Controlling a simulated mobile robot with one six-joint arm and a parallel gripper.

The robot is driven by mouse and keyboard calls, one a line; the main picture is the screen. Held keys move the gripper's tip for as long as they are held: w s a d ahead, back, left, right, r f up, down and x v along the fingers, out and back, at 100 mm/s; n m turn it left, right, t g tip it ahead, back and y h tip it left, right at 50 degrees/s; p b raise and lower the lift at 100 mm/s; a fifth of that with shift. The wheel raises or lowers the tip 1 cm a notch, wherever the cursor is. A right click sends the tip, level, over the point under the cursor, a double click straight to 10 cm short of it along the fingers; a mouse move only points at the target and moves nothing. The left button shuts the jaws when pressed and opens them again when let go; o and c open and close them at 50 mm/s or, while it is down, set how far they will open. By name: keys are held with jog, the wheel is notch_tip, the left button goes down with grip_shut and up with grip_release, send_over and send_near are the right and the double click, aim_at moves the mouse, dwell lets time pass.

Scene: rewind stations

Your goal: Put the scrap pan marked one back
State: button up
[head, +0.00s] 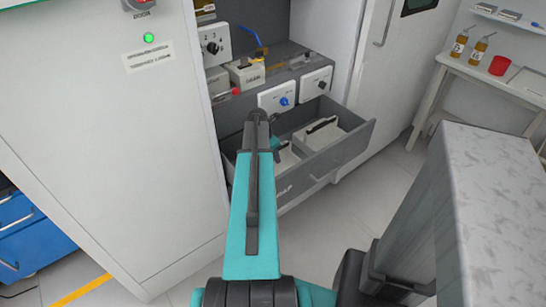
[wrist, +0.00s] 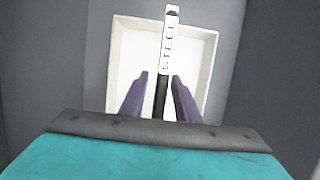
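A grey drawer (head: 340,155) stands pulled out of the station, with part of a word ending in "AP" on its front. In it sit a pale pan with a dark handle (head: 335,136) and another pale pan (head: 287,158) partly hidden by my arm. In the wrist view, my gripper (wrist: 159,75) points down over a pale square pan (wrist: 205,55). The pan's dark handle bar, with a white tag reading "STEEL", lies between my two fingers. The fingers look apart, with gaps beside the bar. I cannot make out a mark "one".
Grey walls flank the pan closely in the wrist view. A white cabinet (head: 120,130) stands left of the drawer. White panels with knobs (head: 278,97) sit above the drawer. A side table (head: 490,75) with bottles and a red cup stands at right. A pale slab (head: 500,200) is near front right.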

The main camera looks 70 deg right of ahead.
jog(key=shift+f+b, duration=0.15)
jog(key=shift+b, duration=0.15)
jog(key=v, duration=1.4)
jog(key=shift+w+a, duration=0.1)
dwell(0.5)
